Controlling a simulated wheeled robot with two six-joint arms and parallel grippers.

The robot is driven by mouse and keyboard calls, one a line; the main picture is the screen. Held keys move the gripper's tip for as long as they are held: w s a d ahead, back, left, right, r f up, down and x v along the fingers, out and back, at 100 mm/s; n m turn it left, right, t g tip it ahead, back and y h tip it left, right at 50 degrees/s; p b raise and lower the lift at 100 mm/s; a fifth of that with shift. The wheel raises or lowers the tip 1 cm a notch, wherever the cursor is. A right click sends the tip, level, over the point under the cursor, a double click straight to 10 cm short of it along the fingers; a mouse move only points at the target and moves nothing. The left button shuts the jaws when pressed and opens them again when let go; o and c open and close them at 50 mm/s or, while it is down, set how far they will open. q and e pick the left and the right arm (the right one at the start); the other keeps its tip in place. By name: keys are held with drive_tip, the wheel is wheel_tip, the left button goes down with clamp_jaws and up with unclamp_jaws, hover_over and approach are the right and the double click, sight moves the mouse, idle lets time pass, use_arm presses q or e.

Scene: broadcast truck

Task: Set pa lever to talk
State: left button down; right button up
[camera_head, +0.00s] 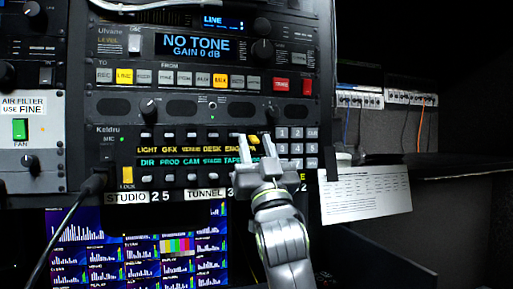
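The Keldru intercom panel (118,150) has a row of small levers above yellow labels such as LIGHT, VENUE and DESK, with green labels DIR, PROD, CAM and STAGE below. My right gripper (252,146) is in front of the panel's right part, beside its number keypad. Its two fingers are spread apart. A small yellow piece (253,139) shows in the gap between the fingertips; I cannot tell if it is the PA lever. The fingers cover the labels there, and no PA label can be read. I cannot tell whether the fingers touch anything. My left gripper is not in view.
A cable (62,222) plugs into the panel's left side. Above is a unit reading NO TONE (195,44) with lit buttons. A screen (150,250) is below. A paper sheet (366,192) hangs at the right, under patch panels (410,97) with cables.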

drive_tip(key=shift+s+d+f+b, duration=0.1)
drive_tip(key=shift+s+f+b, duration=0.1)
drive_tip(key=shift+f+b, duration=0.25)
drive_tip(key=b+v, duration=1.4)
drive_tip(key=v, duration=0.2)
drive_tip(key=shift+s+f, duration=0.15)
drive_tip(key=shift+f, duration=0.05)
